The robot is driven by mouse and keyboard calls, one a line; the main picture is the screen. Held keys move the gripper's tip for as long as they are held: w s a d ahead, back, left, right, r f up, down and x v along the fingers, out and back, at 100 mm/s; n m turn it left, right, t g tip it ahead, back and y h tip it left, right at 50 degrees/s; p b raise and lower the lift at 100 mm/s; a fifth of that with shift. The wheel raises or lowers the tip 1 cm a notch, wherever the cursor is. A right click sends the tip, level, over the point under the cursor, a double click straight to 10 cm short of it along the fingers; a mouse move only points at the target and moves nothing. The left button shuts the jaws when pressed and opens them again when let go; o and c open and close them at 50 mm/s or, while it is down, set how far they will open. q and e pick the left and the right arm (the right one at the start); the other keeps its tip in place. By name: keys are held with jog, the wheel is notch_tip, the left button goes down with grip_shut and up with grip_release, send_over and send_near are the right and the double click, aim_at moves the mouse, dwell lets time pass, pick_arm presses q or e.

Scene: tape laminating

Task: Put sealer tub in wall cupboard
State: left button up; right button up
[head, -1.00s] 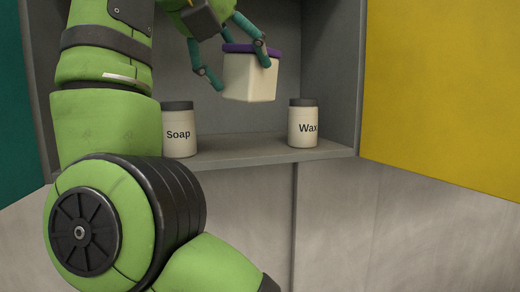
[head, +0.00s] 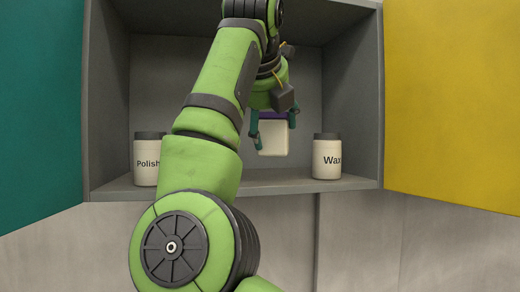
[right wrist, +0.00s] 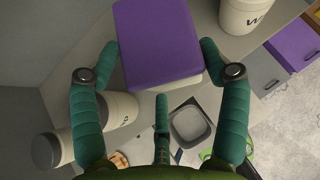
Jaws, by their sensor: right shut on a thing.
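The tub is a cream square container (head: 273,140) with a purple lid, inside the open wall cupboard (head: 285,184) between jars. Its label does not show. My right gripper (head: 272,122) is shut on the tub from above, with teal fingers at its sides. In the right wrist view the purple lid (right wrist: 155,45) lies between the fingers. My left gripper is not in view.
A Polish jar (head: 147,162) stands left on the shelf, partly behind my right arm, and a Wax jar (head: 327,160) stands right. The teal door (head: 40,100) and yellow door (head: 450,100) stand open. A grey tray (right wrist: 190,125) shows far below in the wrist view.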

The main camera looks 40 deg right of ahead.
aim_at(263, 151)
jog(key=shift+w+f, duration=0.5)
jog(key=shift+w, duration=0.15)
jog(key=f, duration=0.3)
jog(key=shift+a+f, duration=0.2)
jog(key=shift+f, duration=0.05)
jog(key=shift+w+d+f, duration=0.1)
jog(key=shift+f, duration=0.2)
jog(key=shift+f+b, duration=0.2)
jog(key=shift+b, duration=0.15)
jog(key=o, duration=1.6)
jog(key=shift+o, duration=0.2)
jog(key=shift+r, duration=0.1)
